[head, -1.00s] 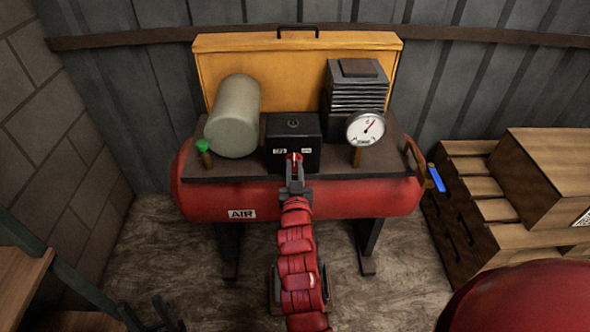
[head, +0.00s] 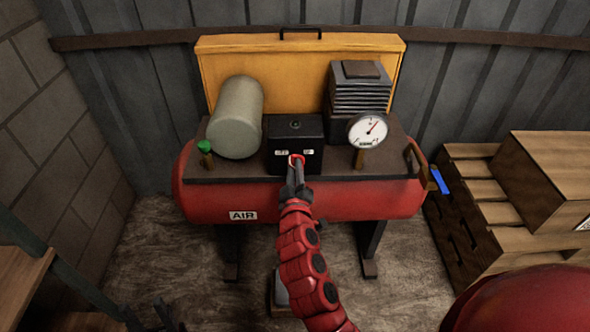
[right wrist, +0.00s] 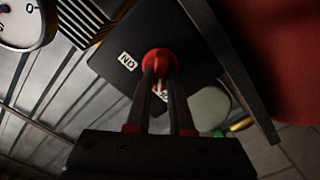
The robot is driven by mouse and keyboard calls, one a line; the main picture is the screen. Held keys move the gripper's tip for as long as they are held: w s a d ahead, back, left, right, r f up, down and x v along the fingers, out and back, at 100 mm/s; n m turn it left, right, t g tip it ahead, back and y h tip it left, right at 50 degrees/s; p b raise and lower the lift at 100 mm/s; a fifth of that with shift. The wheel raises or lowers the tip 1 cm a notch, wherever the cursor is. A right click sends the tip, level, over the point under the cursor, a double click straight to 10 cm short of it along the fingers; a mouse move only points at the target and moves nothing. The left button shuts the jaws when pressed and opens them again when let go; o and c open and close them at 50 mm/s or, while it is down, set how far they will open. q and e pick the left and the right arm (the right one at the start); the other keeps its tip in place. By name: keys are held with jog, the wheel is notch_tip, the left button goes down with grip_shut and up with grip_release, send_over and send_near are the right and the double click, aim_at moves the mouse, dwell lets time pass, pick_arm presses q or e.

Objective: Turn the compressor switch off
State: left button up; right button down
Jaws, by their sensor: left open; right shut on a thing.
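The compressor switch is a black box (head: 296,135) on the front of the red air compressor. Its red knob (head: 296,159) sits low on the front face, between two small white labels; the left one seems to read OFF. My right gripper (head: 296,166) is shut on the knob. In the right wrist view the red knob (right wrist: 160,61) lies between the tips of my right gripper (right wrist: 162,76), with one label visible and another partly hidden behind the fingers. The knob's pointing direction is hard to tell. My left gripper (head: 160,312) is open at the lower left edge, far from the switch.
A pressure gauge (head: 367,131) stands right of the box, a pale cylinder (head: 236,117) left. The red tank (head: 340,200) lies below. A blue-handled valve (head: 440,181) sticks out right, near wooden pallets (head: 484,211). A shelf (head: 22,275) stands lower left.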

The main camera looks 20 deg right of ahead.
jog(key=shift+f+n, duration=0.15)
jog(key=shift+n, duration=0.15)
dwell(0.4)
jog(key=c, duration=0.8)
grip_release()
jog(key=shift+s, duration=0.1)
jog(key=p+v, duration=0.1)
jog(key=v, duration=1.6)
jog(key=shift+r, duration=0.25)
jog(key=shift+s+a, duration=0.1)
